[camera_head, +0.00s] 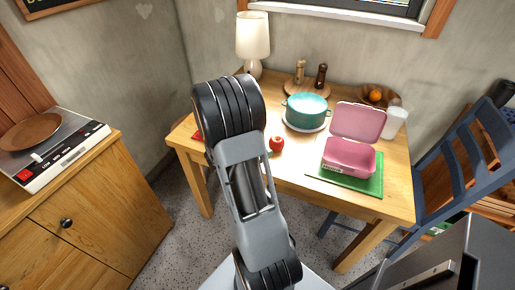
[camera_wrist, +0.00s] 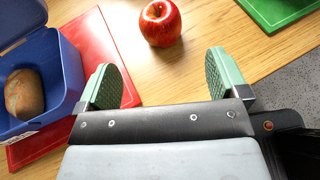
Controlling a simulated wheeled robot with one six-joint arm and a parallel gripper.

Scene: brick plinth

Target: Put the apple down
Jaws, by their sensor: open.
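A red apple (camera_head: 276,144) stands on the wooden table, left of the pink lunch box. In the wrist view the apple (camera_wrist: 160,23) rests on the bare wood, beyond the fingertips and apart from them. My gripper (camera_wrist: 164,80) is open and empty, its two green-padded fingers spread wide. In the head view my own arm hides the gripper and part of the table's left side.
A blue box (camera_wrist: 40,75) holding a brown roll (camera_wrist: 24,93) sits on a red board (camera_wrist: 95,50), close to the left finger. A pink lunch box (camera_head: 348,158) stands on a green board (camera_head: 366,184). A teal pot (camera_head: 306,108), a lamp (camera_head: 253,35) and a bowl (camera_head: 364,100) stand behind.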

